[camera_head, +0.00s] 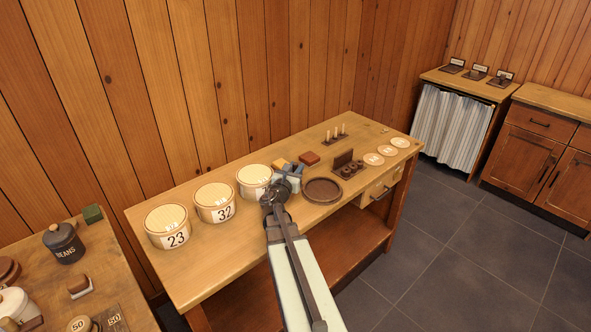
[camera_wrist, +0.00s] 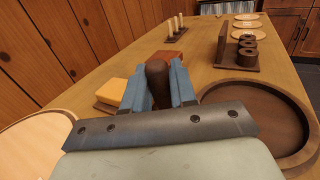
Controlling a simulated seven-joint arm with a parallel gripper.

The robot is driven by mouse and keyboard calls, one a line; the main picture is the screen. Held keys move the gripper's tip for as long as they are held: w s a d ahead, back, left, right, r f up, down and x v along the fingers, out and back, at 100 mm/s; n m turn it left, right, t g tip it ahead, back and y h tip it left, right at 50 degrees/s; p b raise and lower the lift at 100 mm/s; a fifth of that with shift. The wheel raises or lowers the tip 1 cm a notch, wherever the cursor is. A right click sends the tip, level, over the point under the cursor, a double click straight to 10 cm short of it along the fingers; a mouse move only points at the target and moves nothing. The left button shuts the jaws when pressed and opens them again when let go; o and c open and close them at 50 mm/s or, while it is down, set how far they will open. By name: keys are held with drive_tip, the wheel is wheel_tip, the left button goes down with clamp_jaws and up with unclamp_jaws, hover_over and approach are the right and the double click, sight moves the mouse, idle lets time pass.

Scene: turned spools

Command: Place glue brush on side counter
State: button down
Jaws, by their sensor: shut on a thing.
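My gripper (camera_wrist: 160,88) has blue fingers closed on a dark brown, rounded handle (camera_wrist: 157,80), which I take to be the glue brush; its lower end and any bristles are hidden. In the head view my gripper (camera_head: 287,176) is over the middle of the workbench (camera_head: 240,235), between a drum-like box and a round brown tray. The brush cannot be made out there. A counter with a striped curtain (camera_head: 452,122) stands at the back right, and a wooden cabinet (camera_head: 545,140) stands beside it. I cannot tell which is the side counter.
Numbered round boxes (camera_head: 215,202) line the bench's left half. The brown tray (camera_head: 323,190), a yellow block (camera_wrist: 112,93), a red-brown block (camera_head: 309,158), a peg stand (camera_head: 335,138) and pale discs (camera_head: 387,150) are nearby. Small stands (camera_head: 476,72) sit on the curtained counter.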

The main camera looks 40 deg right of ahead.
drive_tip(key=shift+f, duration=0.15)
drive_tip(key=c, duration=0.9)
unclamp_jaws()
drive_tip(key=shift+r, duration=0.2)
drive_tip(key=shift+v, duration=3.75)
